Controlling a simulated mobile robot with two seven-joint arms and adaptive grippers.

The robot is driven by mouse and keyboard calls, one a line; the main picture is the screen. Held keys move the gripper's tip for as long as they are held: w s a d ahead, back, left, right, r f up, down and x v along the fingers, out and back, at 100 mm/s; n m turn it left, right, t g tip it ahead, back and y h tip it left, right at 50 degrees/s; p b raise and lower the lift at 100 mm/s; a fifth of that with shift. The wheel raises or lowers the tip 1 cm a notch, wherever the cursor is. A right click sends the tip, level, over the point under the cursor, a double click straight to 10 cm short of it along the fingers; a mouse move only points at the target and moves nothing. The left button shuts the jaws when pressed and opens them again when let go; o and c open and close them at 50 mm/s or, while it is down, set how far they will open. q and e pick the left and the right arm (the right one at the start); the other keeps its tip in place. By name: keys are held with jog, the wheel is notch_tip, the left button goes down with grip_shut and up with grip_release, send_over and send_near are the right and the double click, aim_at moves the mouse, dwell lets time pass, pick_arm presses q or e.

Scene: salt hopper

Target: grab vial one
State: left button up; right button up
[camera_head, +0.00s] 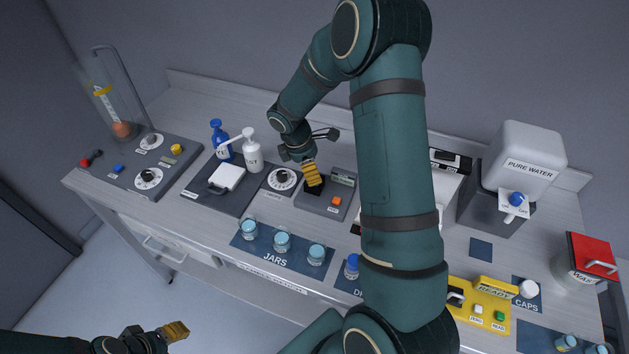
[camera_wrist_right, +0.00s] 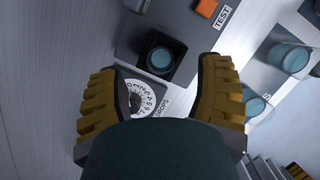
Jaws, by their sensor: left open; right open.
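No label reading vial one is legible in either view. In the right wrist view, a round vessel with a blue-grey top (camera_wrist_right: 160,55) sits in a square black holder (camera_wrist_right: 186,68). In the head view this holder (camera_head: 315,189) is on the grey TEST unit (camera_head: 326,203), mostly under my right gripper (camera_head: 311,173). My right gripper is open above the holder. Its yellow pads are spread in the wrist view (camera_wrist_right: 160,88), with the vessel between and beyond them. My left gripper (camera_head: 174,331) is open and empty at the lower left, away from the bench.
Several glass jars stand in front, including one (camera_head: 282,243) on the JARS mat (camera_head: 275,259). A dial (camera_head: 282,179), white pump bottle (camera_head: 252,152) and blue bottle (camera_head: 219,135) stand left of the TEST unit. My right arm hides part of the bench.

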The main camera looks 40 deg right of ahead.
jog(key=shift+x, duration=1.35)
grip_shut()
jog(key=shift+r, duration=0.15)
